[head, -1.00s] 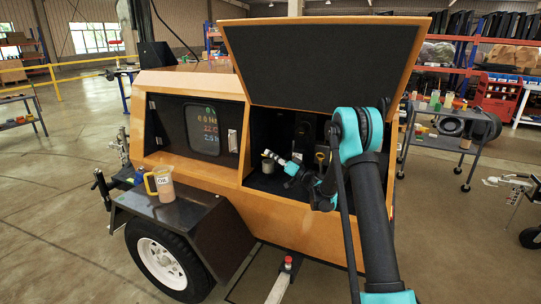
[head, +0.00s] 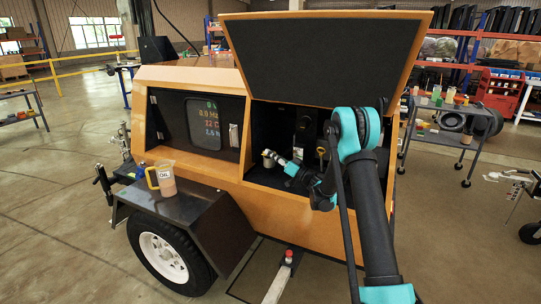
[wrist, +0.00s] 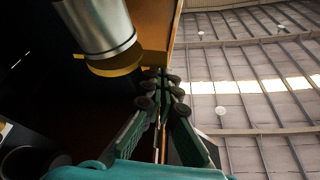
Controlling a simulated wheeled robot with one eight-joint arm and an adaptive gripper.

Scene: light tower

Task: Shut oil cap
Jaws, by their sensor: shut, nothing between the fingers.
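A small metal cylinder (head: 267,162), which looks like the oil filler with its cap, stands inside the open engine bay at its left side. In the wrist view the silver cylinder (wrist: 98,22) with a yellowish rim shows at the upper left. I cannot tell whether the cap is seated. My gripper (head: 271,155) is beside the cylinder in the head view; contact is unclear.
The orange light tower's raised hatch (head: 325,58) hangs above my arm. A yellow-handled dipstick (head: 321,152) is right of the cylinder. A jug marked OIL (head: 165,180) stands on the fender (head: 185,207). A grey cart (head: 440,140) stands to the right.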

